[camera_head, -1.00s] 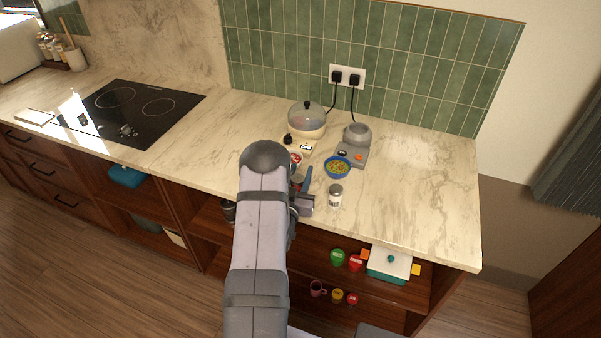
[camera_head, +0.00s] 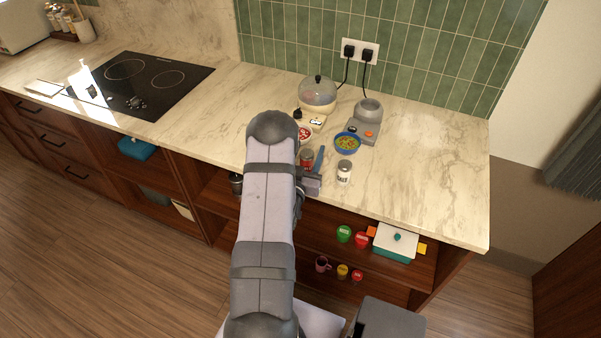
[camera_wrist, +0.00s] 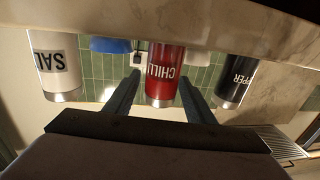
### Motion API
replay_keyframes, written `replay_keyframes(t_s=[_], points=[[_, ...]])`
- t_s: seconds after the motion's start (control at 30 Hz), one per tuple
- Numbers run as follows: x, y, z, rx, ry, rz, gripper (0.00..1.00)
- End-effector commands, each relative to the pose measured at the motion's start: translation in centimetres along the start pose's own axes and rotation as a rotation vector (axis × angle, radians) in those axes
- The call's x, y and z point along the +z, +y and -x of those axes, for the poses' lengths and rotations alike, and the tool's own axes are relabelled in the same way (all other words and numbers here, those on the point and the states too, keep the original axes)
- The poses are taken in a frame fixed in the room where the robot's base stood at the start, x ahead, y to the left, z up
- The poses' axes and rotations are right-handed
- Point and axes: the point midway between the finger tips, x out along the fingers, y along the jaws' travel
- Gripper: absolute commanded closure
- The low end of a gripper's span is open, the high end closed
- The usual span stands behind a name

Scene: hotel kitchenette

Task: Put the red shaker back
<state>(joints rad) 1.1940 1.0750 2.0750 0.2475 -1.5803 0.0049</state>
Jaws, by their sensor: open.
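The red shaker (camera_head: 306,161), labelled CHILLI, stands on the counter near its front edge. It appears upside down in the wrist view (camera_wrist: 165,75), with its silver cap low in the picture. My gripper (camera_wrist: 158,92) is open, with one blue finger to each side of the red shaker and visible gaps between. How deep the shaker sits between the fingers I cannot tell. The white salt shaker (camera_head: 344,173) is to the right in the head view, and at the left in the wrist view (camera_wrist: 60,68). The black pepper shaker (camera_wrist: 235,82) is at the right there.
A blue bowl (camera_head: 347,144) of food stands behind the salt shaker. Behind are a grey appliance (camera_head: 364,125) and a glass-lidded pot (camera_head: 318,95). Open shelves below hold a lidded box (camera_head: 396,243) and several small items. The counter's right part is clear.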

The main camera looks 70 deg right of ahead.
Motion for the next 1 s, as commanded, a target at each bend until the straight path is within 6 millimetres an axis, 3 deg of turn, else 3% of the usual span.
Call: replay_keyframes(t_s=[0.5, 0.7, 1.0], points=[[0.3, -0.1, 8.2, -0.002, -0.003, 0.001, 0.5], [0.1, -0.1, 9.8, -0.001, -0.001, 0.0, 0.5], [0.0, 0.0, 10.2, -0.001, -0.001, 0.0, 0.5]])
